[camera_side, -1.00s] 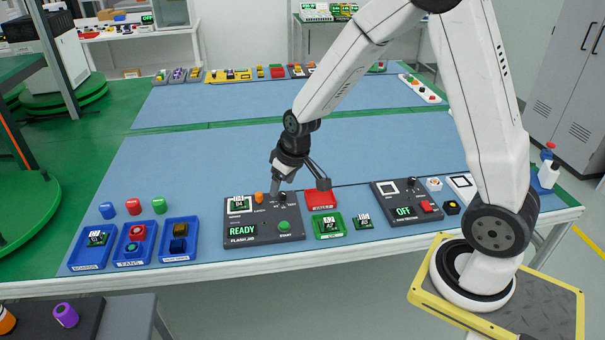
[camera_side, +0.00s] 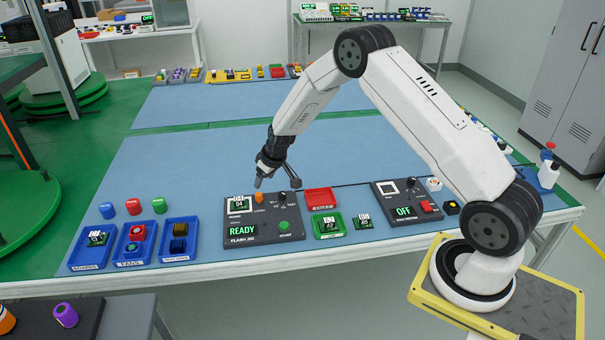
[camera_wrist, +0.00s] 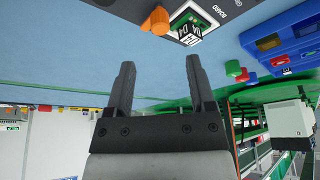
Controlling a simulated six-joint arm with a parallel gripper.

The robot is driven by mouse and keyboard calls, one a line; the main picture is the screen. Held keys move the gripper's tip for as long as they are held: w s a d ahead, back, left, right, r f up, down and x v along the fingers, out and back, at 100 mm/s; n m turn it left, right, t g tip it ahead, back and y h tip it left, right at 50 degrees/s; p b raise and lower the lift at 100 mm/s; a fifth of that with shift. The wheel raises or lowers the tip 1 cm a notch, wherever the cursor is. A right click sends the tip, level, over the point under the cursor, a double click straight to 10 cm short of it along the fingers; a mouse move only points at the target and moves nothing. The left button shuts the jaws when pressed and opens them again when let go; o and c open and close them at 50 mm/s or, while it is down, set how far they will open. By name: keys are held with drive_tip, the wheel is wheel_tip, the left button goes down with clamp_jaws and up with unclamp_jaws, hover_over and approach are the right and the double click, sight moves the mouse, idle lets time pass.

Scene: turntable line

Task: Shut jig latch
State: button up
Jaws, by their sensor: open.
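The dark flash jig (camera_side: 265,228) lies near the table's front edge, its screen reading READY. A green board marked 04 (camera_side: 239,204) sits in its nest at the back left. The orange latch (camera_side: 259,198) stands upright just right of the board. My gripper (camera_side: 258,184) is open and empty, above and just behind the latch. In the wrist view, the fingers (camera_wrist: 159,64) are apart with blue table between them. The latch (camera_wrist: 157,20) is beyond the fingertips, with the board (camera_wrist: 204,14) right of it. Whether the latch touches the board is too small to tell.
A black knob (camera_side: 282,197) and a green button (camera_side: 284,225) are on the jig's right side. A red tray (camera_side: 320,199) and green tray (camera_side: 318,231) stand right of it. Blue bins (camera_side: 178,226) are to the left.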

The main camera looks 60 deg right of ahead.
sight(259, 194)
drive_tip(key=shift+f, duration=0.15)
drive_tip(key=shift+x, duration=3.75)
drive_tip(key=shift+c, duration=0.2)
clamp_jaws()
